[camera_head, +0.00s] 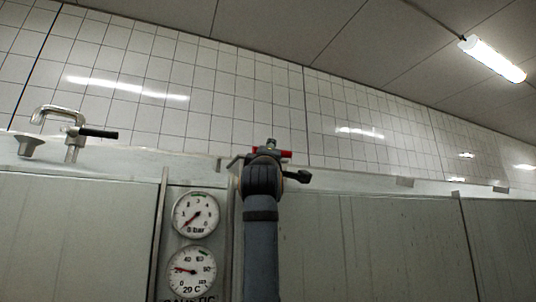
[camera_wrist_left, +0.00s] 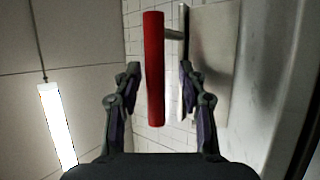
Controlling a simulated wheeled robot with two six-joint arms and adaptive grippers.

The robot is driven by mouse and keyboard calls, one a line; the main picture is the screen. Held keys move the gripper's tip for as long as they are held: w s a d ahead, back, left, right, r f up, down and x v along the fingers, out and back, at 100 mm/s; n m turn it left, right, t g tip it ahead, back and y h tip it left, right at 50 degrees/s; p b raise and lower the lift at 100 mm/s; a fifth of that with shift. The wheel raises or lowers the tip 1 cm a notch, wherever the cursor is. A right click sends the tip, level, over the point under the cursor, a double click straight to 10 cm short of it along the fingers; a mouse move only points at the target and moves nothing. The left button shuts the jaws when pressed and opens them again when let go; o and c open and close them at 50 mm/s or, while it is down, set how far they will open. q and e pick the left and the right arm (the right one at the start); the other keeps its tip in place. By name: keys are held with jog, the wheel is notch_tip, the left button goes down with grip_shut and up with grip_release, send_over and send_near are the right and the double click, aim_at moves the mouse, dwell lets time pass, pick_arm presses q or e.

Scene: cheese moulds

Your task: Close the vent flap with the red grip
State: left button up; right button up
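The red grip (camera_wrist_left: 154,70) is a long red bar standing upright in the left wrist view. A short metal stem near its top joins it to a grey metal plate (camera_wrist_left: 212,65), which looks like the vent flap. My left gripper (camera_wrist_left: 160,75) is open, with one finger on each side of the bar and gaps between. In the head view a small part of the red grip (camera_head: 287,153) shows behind my left wrist, which hides most of the gripper. The flap cannot be made out there. My right gripper is in neither view.
A steel vat wall (camera_head: 370,240) spans the front. It carries a pressure gauge (camera_head: 196,213) and a temperature gauge (camera_head: 192,270). A tap with a black handle (camera_head: 100,133) stands at the left on the rim. A white tiled wall (camera_head: 230,100) rises behind.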

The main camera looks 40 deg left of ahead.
pick_arm(q)
jog(key=shift+s, duration=0.15)
jog(key=v, duration=1.1)
jog(key=shift+d+f, duration=0.2)
jog(key=shift+f, duration=0.1)
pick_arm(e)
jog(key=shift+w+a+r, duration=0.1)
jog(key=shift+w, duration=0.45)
pick_arm(q)
jog(key=shift+s, duration=0.15)
